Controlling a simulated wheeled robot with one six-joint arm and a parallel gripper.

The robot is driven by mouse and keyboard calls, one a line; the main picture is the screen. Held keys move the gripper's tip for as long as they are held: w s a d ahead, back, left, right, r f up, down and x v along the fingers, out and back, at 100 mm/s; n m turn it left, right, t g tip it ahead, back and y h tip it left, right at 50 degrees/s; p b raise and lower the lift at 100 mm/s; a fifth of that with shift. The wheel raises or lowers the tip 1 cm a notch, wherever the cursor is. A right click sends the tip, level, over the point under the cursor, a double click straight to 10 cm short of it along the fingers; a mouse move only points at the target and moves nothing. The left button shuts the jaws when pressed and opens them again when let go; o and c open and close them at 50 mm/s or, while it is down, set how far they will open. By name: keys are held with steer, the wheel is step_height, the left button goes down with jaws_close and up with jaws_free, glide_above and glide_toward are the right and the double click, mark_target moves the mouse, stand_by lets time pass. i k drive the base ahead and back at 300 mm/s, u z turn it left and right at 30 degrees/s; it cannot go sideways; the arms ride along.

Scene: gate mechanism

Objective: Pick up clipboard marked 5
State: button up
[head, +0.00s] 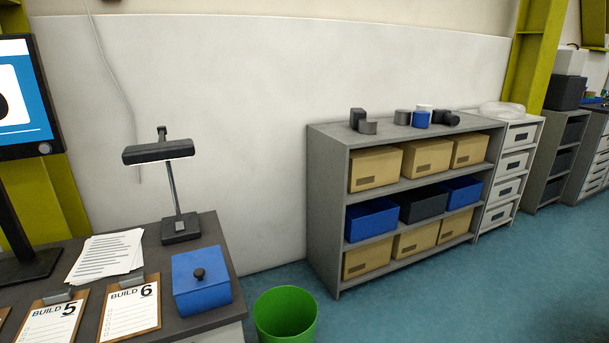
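The clipboard marked 5 (53,322) lies on the grey desk (217,254) at the lower left. It has a brown board, a metal clip at its top and a white sheet reading "BUILD 5". The bottom of the picture cuts off its lower part. The clipboard marked 6 (130,311) lies just to its right, reading "BUILD 6". A corner of another clipboard (4,315) shows at the left edge. My gripper is not in view.
On the desk are loose papers (106,255), a blue lidded box (201,283), a lamp (180,228) and a monitor (22,95). A green bin (286,316) stands right of the desk. A shelf with boxes (324,190) stands against the wall. Blue floor (480,290) is clear at right.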

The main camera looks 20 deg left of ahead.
mark_target(56, 317)
steer(key=u, duration=1.05)
steer(key=i, duration=1.1)
steer(key=u, duration=1)
steer(key=i, duration=0.35)
steer(key=u, duration=0.1)
